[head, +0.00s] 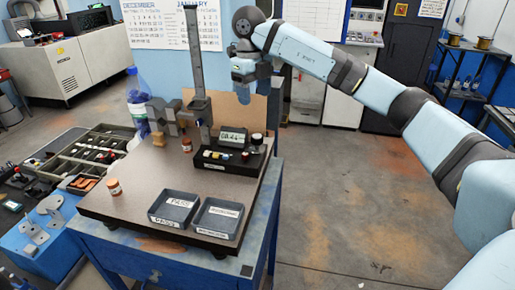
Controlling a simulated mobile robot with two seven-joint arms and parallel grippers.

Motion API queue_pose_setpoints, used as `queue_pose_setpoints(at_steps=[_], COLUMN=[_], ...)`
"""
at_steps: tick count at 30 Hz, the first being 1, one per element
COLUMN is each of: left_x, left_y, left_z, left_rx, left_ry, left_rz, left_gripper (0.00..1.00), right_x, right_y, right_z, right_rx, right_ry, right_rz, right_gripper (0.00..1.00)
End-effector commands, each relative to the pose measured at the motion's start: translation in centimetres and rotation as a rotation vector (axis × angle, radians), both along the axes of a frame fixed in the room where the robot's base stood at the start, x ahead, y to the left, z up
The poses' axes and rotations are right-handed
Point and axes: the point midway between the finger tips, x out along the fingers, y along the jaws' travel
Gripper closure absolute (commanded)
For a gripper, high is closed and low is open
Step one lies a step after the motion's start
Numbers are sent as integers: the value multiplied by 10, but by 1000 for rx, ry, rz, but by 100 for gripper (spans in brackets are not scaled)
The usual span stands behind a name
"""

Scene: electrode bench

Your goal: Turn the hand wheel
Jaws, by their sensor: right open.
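A grey upright column (194,55) stands at the back of the granite-like bench top, with a grey clamp-like part (163,112) to its left. A black instrument box (232,160) with a display, coloured buttons and a small dark round knob (257,139) sits at the column's foot. I cannot make out a hand wheel for certain; it may be hidden or too small to tell. My right gripper (243,97) points down above and behind the instrument box, right of the column. It is open and appears empty. My left gripper is not in view.
Two labelled grey trays, one (174,208) left of the other (218,218), lie at the bench's front. A blue-capped bottle (137,100) and a parts tray (95,155) are left. Floor at right is clear.

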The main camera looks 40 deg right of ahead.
Motion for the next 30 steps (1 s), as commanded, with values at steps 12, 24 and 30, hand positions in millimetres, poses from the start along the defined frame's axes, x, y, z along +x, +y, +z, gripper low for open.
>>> queue_pose_setpoints(at_steps=[12,24,30], left_x=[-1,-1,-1], left_y=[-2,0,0], left_z=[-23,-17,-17], left_rx=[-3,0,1], left_ry=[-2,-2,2], left_rz=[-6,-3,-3], left_gripper=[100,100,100], right_x=[-8,-9,-9], right_y=[-6,-5,-5], right_z=[5,-70,-105], right_rx=[76,76,75], right_ry=[-17,-13,-14], right_rz=[467,463,463], right_gripper=[38,38,38])
